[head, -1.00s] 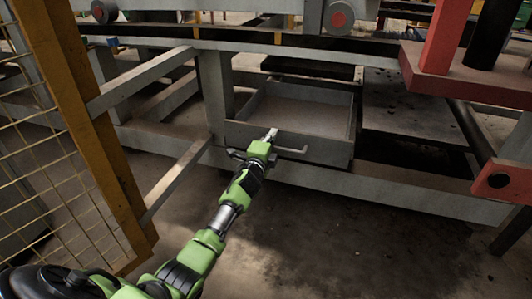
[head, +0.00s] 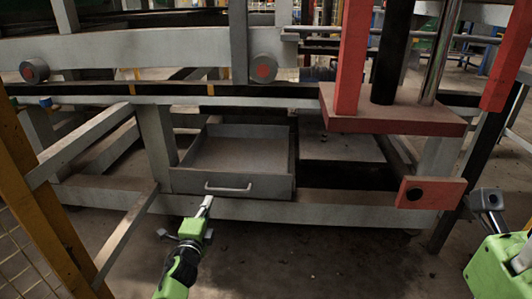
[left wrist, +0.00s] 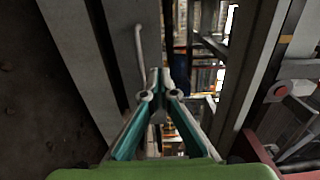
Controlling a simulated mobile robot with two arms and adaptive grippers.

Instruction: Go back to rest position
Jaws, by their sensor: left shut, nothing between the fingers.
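My left gripper (head: 206,205) is in the lower left middle of the head view, in front of the drawer's front and just below its handle. It is shut and empty. In the left wrist view its fingertips (left wrist: 158,76) meet, with the drawer's handle (left wrist: 140,45) beyond and to their left. The gap between gripper and handle is hard to judge. Part of my right arm (head: 500,265) shows at the right edge of the head view. I cannot make out its fingers.
A grey drawer (head: 235,185) stands pulled out, empty, under the grey machine frame (head: 300,212). A red press part (head: 390,112) overhangs at the right, with a red block (head: 430,193) below it. A yellow post (head: 45,205) with mesh stands left. The floor in front is clear.

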